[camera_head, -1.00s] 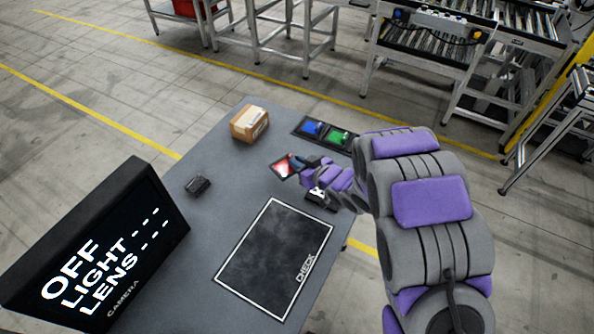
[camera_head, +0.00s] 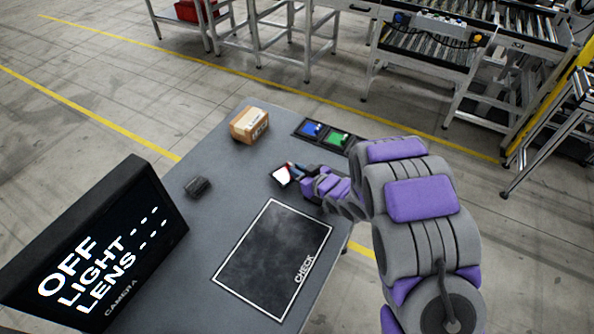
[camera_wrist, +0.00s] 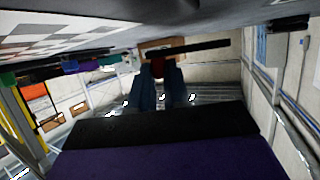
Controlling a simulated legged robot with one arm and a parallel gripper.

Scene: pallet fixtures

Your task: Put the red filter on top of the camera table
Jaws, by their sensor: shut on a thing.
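My gripper (camera_head: 300,172) is shut on the red filter (camera_head: 281,176), a small dark-framed square held at the gripper's tip. Its face shows pale with glare in the head view. In the wrist view the filter is nearly edge-on, a dark bar (camera_wrist: 205,47) across the ends of my gripper's two fingers (camera_wrist: 164,80). The filter is over the grey table (camera_head: 225,215), behind the mat marked CHECK (camera_head: 272,255). I cannot tell how high it is above the tabletop.
A blue filter (camera_head: 312,130) and a green filter (camera_head: 338,139) lie in dark frames at the back edge. A cardboard box (camera_head: 249,124) and a small black object (camera_head: 197,187) stand left. A black screen (camera_head: 105,250) reads OFF, LIGHT, LENS. The table's middle is clear.

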